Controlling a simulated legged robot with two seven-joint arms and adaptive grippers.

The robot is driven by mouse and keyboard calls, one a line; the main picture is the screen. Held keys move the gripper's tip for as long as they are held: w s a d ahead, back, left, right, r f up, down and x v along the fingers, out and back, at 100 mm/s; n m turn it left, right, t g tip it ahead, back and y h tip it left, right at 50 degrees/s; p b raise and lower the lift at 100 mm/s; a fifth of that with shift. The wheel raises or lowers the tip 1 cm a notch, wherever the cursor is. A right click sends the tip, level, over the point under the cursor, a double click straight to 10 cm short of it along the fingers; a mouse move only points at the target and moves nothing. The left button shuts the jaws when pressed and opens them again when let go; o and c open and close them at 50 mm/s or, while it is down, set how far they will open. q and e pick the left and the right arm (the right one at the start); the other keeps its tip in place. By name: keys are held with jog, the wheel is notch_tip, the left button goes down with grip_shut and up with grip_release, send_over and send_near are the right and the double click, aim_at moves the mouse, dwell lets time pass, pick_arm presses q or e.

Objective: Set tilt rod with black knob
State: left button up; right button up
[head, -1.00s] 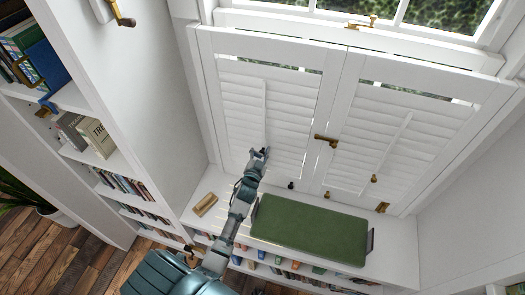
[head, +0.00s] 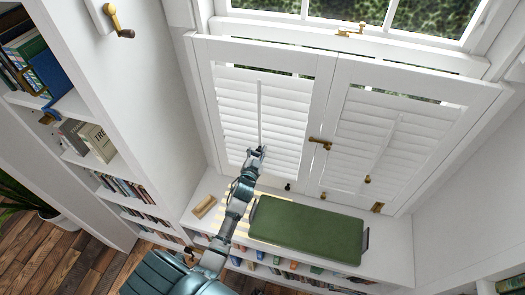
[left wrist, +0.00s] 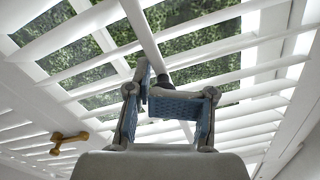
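The left shutter panel (head: 262,115) has white slats and a white tilt rod (head: 260,105) down its middle. My left gripper (head: 257,153) is at the rod's lower end. In the left wrist view the rod (left wrist: 140,28) runs down to a dark knob (left wrist: 164,79), which sits between the finger ends of my left gripper (left wrist: 153,85). The fingers look shut on this black knob, which they partly hide. The slats stand tilted open, with greenery showing through the gaps. The right panel's rod (head: 385,145) ends in a brass knob (head: 367,179). My right gripper is out of view.
A green cushion (head: 306,230) lies on the white window seat (head: 388,245), with a small wooden block (head: 204,207) to its left. A brass latch (head: 320,142) joins the panels. A white bookcase (head: 160,120) stands at the left.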

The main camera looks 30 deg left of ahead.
pick_arm(q)
jog(key=shift+o, duration=0.5)
jog(key=shift+w+a+f, duration=0.1)
jog(key=shift+a+f, duration=0.05)
jog(key=shift+a, duration=0.25)
jog(key=shift+s+d+f, duration=0.1)
jog(key=shift+s+d, duration=0.15)
jog(key=shift+s, duration=0.15)
jog(key=v, duration=1.1)
jog(key=shift+a, duration=0.35)
jog(key=shift+d+f, duration=0.1)
jog(key=shift+d, duration=0.05)
